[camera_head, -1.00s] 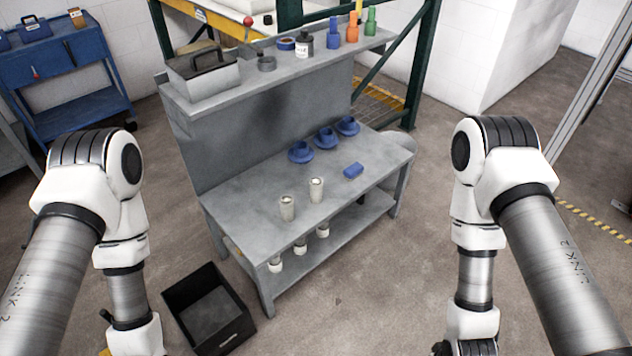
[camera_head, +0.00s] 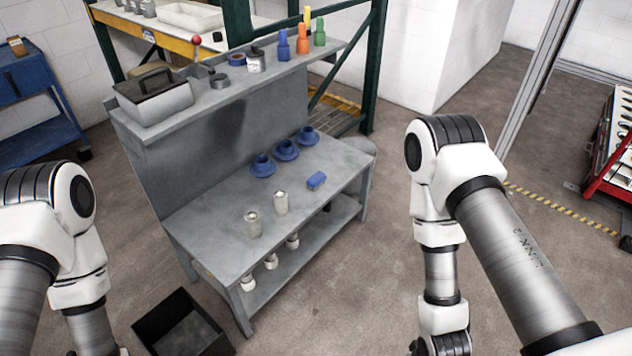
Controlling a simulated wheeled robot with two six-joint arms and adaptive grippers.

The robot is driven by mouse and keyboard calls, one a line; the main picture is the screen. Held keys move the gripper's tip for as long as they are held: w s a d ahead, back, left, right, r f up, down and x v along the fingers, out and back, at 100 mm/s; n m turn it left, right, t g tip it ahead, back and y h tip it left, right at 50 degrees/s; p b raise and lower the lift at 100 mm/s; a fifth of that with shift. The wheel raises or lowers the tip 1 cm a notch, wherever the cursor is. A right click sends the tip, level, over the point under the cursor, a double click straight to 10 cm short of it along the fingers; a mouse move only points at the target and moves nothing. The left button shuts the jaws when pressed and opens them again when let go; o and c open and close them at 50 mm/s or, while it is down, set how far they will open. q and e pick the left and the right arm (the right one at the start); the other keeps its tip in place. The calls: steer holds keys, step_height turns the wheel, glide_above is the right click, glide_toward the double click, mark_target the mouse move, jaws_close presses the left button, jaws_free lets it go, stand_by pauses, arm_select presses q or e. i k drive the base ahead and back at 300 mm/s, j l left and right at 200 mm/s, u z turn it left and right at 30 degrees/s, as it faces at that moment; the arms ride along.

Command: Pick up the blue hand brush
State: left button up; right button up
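A small blue block-like item (camera_head: 316,180), which looks like the blue hand brush, lies on the lower worktop of the grey workbench (camera_head: 215,235), toward its right end. Its bristles cannot be made out at this size. My two arms come in from the left and right bottom of the view, well apart from the item. Both grippers are below the bottom edge of the picture, so their fingers do not show. Nothing of mine touches the item.
Several blue cups on saucers (camera_head: 262,167) stand behind the item, and two pale cylinders (camera_head: 253,224) stand to its left. A black crate (camera_head: 165,326) sits on the floor at front left. A red cart (camera_head: 615,160) is far right. Floor between bench and right arm is clear.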

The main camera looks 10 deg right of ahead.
mark_target(316, 180)
steer(key=i+l+u, duration=0.2)
steer(key=i+l, duration=0.25)
steer(key=i+l+u, duration=0.2)
steer(key=i+l, duration=0.3)
steer(key=i+l+u, duration=0.2)
steer(key=i+l, duration=0.2)
steer(key=l, duration=0.3)
